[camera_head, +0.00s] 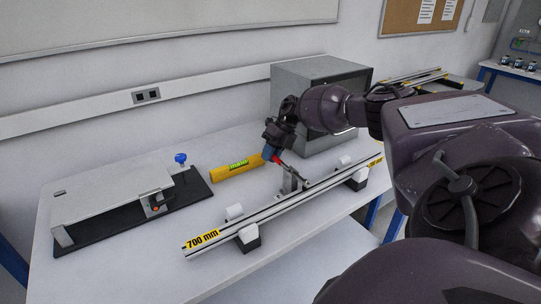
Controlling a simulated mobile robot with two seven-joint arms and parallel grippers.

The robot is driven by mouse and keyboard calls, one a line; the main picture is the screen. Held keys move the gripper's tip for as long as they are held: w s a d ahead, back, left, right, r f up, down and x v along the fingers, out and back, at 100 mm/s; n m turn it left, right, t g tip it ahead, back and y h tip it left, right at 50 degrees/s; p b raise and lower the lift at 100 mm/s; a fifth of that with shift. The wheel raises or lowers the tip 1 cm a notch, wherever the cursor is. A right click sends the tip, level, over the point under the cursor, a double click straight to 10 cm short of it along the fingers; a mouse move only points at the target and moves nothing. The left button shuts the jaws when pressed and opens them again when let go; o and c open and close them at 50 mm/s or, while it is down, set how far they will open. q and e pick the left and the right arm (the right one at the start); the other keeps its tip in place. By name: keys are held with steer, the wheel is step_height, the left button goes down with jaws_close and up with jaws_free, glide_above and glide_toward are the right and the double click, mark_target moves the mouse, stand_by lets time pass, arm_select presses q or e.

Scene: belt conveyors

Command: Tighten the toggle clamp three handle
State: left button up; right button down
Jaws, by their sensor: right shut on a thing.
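The toggle clamp (290,181) stands on a long metal rail (228,234) on the white table, near the middle of the rail. Its handle (276,159) shows a short red part. My right gripper (270,152) comes down from the upper right and is shut on the handle; its fingers hide part of the handle. The fingertips are small in this view. My left gripper is not in view.
A yellow level (237,169) lies just behind and left of the clamp. A grey metal box (290,95) stands behind my right arm. The front-left table top is clear.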

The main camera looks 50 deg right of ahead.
steer(key=c, duration=1.1)
jaws_free()
steer(key=shift+f, duration=0.15)
steer(key=shift+o, duration=0.2)
step_height(320, 180, up, 20)
